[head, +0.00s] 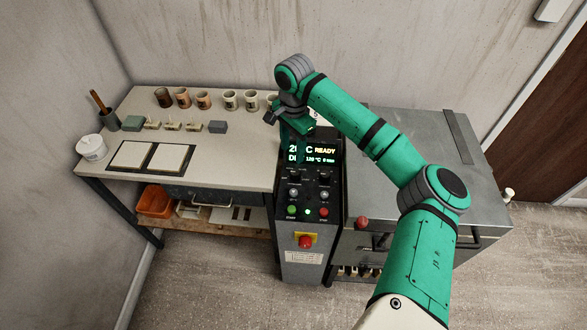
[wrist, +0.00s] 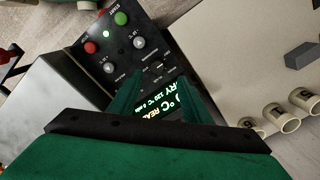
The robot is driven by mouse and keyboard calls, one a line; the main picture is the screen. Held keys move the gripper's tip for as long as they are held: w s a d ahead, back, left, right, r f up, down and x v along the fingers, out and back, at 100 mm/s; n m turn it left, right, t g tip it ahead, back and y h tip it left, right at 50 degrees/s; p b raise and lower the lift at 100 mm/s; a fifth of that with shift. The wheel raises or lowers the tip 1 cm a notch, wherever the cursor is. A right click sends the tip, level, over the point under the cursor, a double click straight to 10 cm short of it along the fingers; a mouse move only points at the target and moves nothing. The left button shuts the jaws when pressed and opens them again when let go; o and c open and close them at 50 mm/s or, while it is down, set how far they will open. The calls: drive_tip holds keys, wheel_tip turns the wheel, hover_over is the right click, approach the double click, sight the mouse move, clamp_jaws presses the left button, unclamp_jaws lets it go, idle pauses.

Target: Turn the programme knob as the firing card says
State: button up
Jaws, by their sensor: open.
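The kiln's control console (head: 318,230) stands between the bench and the metal kiln. Its lit display (head: 318,152) reads READY and 120 °C; the left part is partly covered by my gripper. In the wrist view, the display (wrist: 150,105) shows between and behind my fingers. Two dark knobs, left (head: 295,177) and right (head: 324,178), sit below the display; their pointer settings are too small to read. My gripper (wrist: 158,77) is open and empty, over the console's upper part near the display. I cannot make out a firing card in either view.
Below the knobs are silver switches, a green button (head: 291,210), a red button (head: 324,212) and a red emergency stop (head: 305,241) on yellow. The bench (head: 240,170) on the left holds cups, small blocks and tiles. The kiln (head: 420,150) stands on the right.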

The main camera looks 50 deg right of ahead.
sight(295, 172)
drive_tip(key=f, duration=1)
drive_tip(key=shift+s+d+f, duration=0.25)
drive_tip(key=shift+d+f, duration=0.05)
drive_tip(key=shift+d, duration=0.1)
drive_tip(key=c, duration=1)
